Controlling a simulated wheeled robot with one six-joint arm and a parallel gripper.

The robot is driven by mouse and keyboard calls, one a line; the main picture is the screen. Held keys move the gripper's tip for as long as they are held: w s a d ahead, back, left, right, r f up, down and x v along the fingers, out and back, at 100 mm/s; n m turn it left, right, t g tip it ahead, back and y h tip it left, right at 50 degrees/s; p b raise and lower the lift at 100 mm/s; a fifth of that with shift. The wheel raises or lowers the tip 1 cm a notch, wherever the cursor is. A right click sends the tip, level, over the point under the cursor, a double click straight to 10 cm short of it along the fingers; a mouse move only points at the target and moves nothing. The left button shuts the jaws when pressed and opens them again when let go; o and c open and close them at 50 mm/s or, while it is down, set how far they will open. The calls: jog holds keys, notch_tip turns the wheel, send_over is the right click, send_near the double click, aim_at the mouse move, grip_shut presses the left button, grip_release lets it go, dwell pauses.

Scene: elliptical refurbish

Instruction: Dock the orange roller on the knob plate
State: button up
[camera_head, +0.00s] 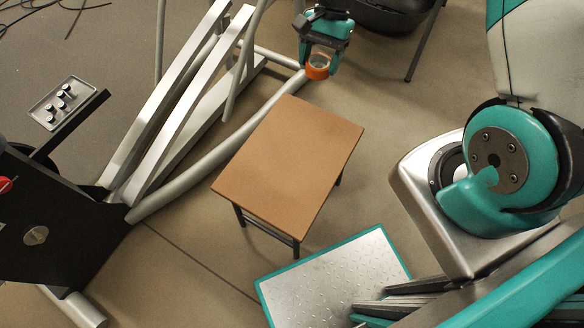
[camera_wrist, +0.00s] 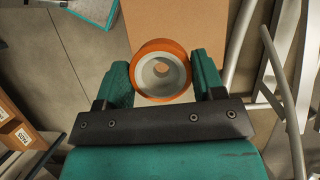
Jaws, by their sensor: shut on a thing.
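The orange roller (camera_head: 318,67) has an orange rim and a pale hub with a hole in its middle. My gripper (camera_head: 320,62) is shut on it and holds it in the air beyond the far edge of the brown table. In the wrist view the roller (camera_wrist: 160,70) sits between the two teal fingers of my gripper (camera_wrist: 162,80), its round face towards the camera.
The brown table (camera_head: 290,155) stands bare in the middle. The elliptical's silver rails and tubes (camera_head: 175,115) lie between my gripper and the knob plate. A black container (camera_head: 390,14) is at the top, and a teal-edged metal plate (camera_head: 335,280) is at the bottom.

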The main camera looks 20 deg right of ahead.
notch_tip(320, 180, down, 9)
jog(key=w+a+m+t+y+b, duration=0.1)
jog(key=a+m+t+b, duration=0.15)
jog(key=m+b, duration=0.75)
jog(key=b, duration=1.3)
send_near(297, 143)
jog(key=shift+t, duration=0.45)
jog(key=x, duration=0.4)
jog(key=s+x, duration=0.1)
jog(key=x, duration=0.1)
jog(key=shift+f, duration=0.15)
jog(key=o, duration=0.9)
